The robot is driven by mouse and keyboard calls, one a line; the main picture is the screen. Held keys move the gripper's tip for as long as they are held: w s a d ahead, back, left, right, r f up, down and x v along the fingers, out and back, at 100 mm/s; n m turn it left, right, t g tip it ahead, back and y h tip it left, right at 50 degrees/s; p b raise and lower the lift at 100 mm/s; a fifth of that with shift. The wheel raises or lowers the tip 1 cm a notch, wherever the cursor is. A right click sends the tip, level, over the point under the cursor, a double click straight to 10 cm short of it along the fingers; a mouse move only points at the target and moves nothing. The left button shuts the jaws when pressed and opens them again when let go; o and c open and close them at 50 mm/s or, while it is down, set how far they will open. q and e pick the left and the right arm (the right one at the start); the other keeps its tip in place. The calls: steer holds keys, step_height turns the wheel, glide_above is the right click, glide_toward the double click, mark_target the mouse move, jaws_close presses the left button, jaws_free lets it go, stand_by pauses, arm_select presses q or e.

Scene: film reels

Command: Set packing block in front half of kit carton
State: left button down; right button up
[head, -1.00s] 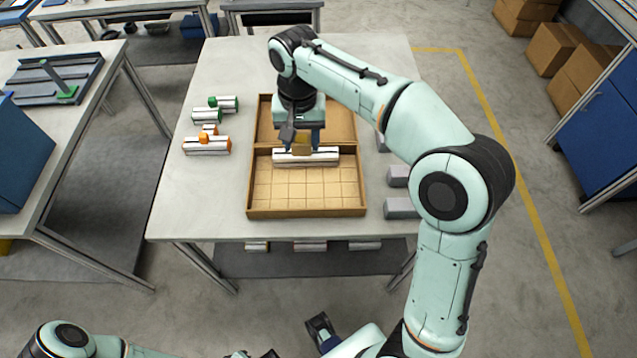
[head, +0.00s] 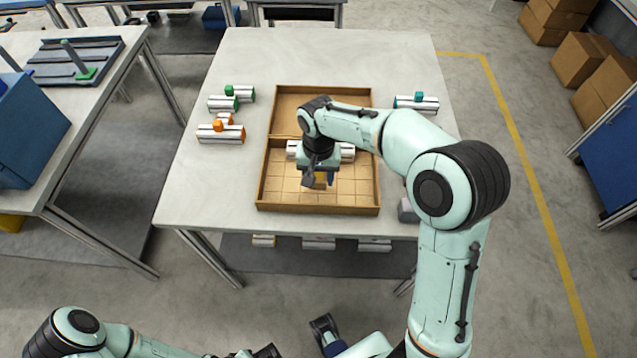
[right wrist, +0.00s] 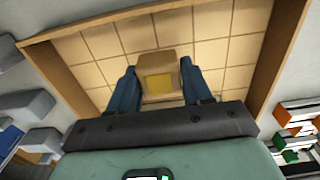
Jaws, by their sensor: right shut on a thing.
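The kit carton (head: 375,195) is a shallow tan box on the table, split by a crosswise divider, with a gridded floor in its front half. My right gripper (head: 319,181) is over the front half and shut on the packing block. The block (right wrist: 160,75) is tan with a yellow square on its face, and sits between the blue fingers in the right wrist view. In the head view the wrist partly hides it. I cannot tell whether it touches the carton floor. Parts of my left arm show at the bottom, but its jaws are unclear.
A silver-white cylinder (head: 347,152) lies across the carton near the divider, partly hidden by my wrist. A teal-knobbed cylinder (head: 416,104) and a grey block (head: 407,211) are at right.

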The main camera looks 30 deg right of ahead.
mark_target(319, 184)
steer(key=shift+f, duration=1.7)
steer(key=shift+f, duration=0.1)
steer(key=o, duration=1.4)
steer(key=shift+f, duration=0.1)
steer(key=shift+r, duration=0.6)
step_height(319, 184, up, 11)
steer(key=shift+r+p, duration=0.15)
steer(key=shift+p, duration=0.55)
steer(key=shift+s, duration=0.1)
